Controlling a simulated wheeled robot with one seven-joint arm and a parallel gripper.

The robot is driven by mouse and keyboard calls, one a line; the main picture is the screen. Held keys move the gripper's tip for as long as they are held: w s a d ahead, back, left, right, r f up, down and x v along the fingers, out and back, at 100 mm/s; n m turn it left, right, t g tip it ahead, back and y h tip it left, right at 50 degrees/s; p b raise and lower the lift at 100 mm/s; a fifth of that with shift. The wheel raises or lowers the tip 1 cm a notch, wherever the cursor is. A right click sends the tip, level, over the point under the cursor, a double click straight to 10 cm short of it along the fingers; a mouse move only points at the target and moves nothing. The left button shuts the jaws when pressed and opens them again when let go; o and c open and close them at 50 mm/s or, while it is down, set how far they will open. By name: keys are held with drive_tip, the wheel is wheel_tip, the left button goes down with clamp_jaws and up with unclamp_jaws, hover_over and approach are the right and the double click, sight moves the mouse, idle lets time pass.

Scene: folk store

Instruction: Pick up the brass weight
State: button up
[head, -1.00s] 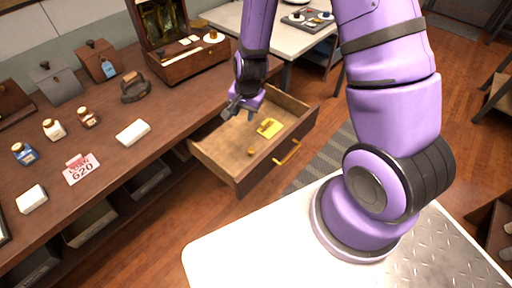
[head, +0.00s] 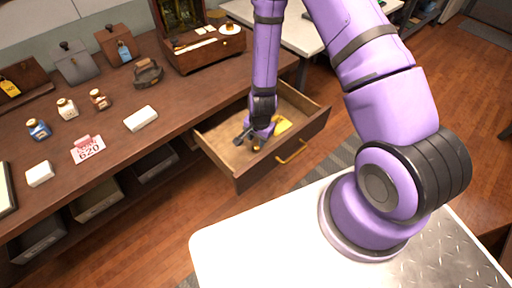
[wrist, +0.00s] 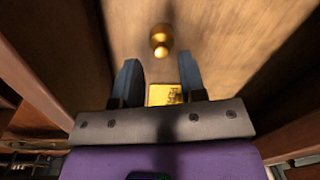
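The brass weight (wrist: 160,40) is a small golden knobbed piece on the wooden floor of the open drawer (head: 318,122). In the wrist view it stands just beyond my fingertips, roughly centred between them, and nothing touches it. In the head view the weight (head: 256,147) is a tiny spot beside my fingers, partly hidden. My gripper (wrist: 160,72) is open and empty, its two blue-grey fingers apart. In the head view my gripper (head: 248,137) is low in the drawer, pointing down.
The drawer walls stand close around my gripper. The counter (head: 180,98) at left holds bottles, a price card and white blocks.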

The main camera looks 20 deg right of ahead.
sight(256, 144)
drive_tip(key=shift+w+a+f, duration=0.1)
drive_tip(key=shift+w+f, duration=0.05)
drive_tip(key=shift+f, duration=1.25)
drive_tip(key=shift+w+f, duration=0.15)
drive_tip(key=shift+f, duration=1.2)
drive_tip(key=c, duration=0.6)
